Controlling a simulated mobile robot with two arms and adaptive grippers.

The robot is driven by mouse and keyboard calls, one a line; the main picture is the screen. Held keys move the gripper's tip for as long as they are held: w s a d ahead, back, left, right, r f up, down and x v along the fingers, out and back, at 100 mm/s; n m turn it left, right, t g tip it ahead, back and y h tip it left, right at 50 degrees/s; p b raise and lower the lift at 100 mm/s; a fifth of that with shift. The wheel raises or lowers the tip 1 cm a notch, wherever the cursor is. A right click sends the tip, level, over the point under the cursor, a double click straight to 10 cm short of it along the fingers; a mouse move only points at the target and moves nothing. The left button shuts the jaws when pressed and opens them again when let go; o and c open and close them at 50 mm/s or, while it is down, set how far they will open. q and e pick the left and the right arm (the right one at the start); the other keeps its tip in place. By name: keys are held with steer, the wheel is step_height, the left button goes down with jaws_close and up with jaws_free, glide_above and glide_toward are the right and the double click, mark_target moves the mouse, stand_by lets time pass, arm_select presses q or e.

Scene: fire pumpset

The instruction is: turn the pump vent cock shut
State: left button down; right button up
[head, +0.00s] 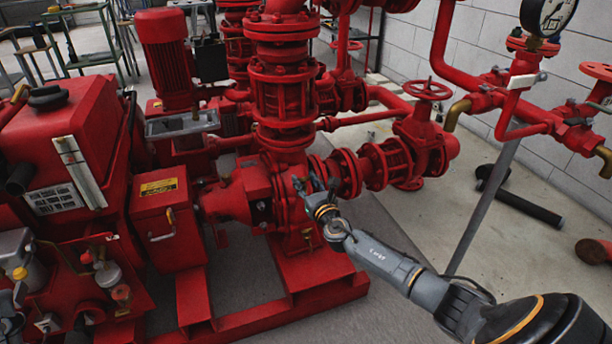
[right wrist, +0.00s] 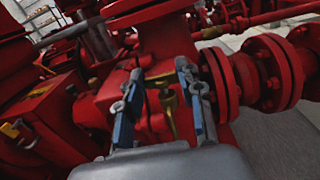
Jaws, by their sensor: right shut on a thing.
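The red pump casing (head: 285,200) stands in the middle of the head view, below a tall flanged pipe. My right gripper (head: 316,187) reaches in from the lower right and is at the upper front of the casing. In the right wrist view its two blue-edged fingers (right wrist: 158,82) stand either side of the brass vent cock (right wrist: 168,103), with the casing behind. The gripper is shut on the cock. In the head view the cock is hidden by the gripper, and its exact handle angle is hard to tell.
A flanged pipe (head: 345,172) runs close to the right of the gripper, towards a valve with a red handwheel (head: 427,89). A red engine (head: 75,150) fills the left. A grey slanted post (head: 485,205) stands at the right. Bare floor (head: 400,225) lies between.

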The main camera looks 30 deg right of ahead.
steer(key=shift+h, duration=0.3)
arm_select(q)
steer(key=shift+w+d+f+g+y, duration=0.15)
steer(key=shift+w+f+g+y, duration=0.35)
steer(key=shift+w+f+g, duration=0.65)
steer(key=shift+f, duration=0.1)
arm_select(e)
steer(key=o, duration=1.2)
steer(key=v, duration=1.2)
